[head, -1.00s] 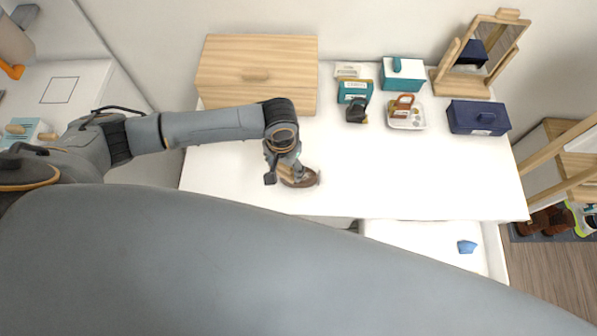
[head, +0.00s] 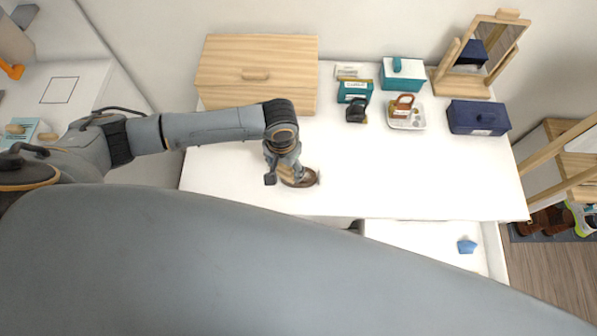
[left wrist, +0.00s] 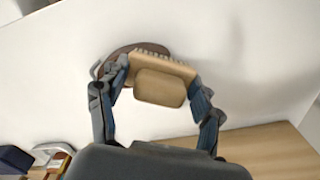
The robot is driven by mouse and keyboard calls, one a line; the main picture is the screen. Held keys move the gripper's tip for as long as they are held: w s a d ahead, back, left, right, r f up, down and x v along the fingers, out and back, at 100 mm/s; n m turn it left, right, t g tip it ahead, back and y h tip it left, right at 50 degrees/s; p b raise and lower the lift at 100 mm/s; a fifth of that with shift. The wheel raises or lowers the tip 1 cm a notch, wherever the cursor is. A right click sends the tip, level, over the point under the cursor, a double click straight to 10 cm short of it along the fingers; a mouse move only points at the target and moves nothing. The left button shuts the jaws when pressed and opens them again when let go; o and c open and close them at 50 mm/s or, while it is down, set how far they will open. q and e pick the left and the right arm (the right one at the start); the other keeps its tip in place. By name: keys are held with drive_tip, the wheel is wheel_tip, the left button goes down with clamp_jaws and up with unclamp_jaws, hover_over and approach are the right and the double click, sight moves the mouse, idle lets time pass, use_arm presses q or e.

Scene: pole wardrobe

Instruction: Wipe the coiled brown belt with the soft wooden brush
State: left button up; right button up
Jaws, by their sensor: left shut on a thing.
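The coiled brown belt (head: 303,180) lies on the white tabletop below my left gripper, and its buckle end shows at the right of the coil. In the left wrist view only part of the belt (left wrist: 112,58) shows behind the brush. My left gripper (head: 286,171) is shut on the wooden brush (left wrist: 160,84), one finger at each end. The brush's pale bristles face the belt and appear to be over or against it; I cannot tell if they touch. In the head view the brush is mostly hidden by the gripper. My right gripper is not in view.
A wooden drawer box (head: 256,77) stands at the back left of the white table (head: 420,180). Teal boxes (head: 403,75), a small tray (head: 407,117), a navy case (head: 478,118) and a mirror (head: 483,55) line the back. The table's middle right is clear.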

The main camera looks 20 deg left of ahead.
sight(311, 175)
use_arm(q)
drive_tip(key=shift+f, duration=0.1)
idle(0.6)
drive_tip(key=o, duration=0.6)
drive_tip(key=c, duration=0.6)
drive_tip(key=shift+f, duration=0.1)
idle(0.8)
drive_tip(key=shift+d, duration=0.15)
drive_tip(key=shift+w+d, duration=0.3)
drive_tip(key=shift+d, duration=0.7)
drive_tip(key=shift+w+d, duration=0.3)
drive_tip(key=shift+d, duration=0.75)
drive_tip(key=shift+w+d, duration=0.3)
drive_tip(key=shift+d, duration=0.7)
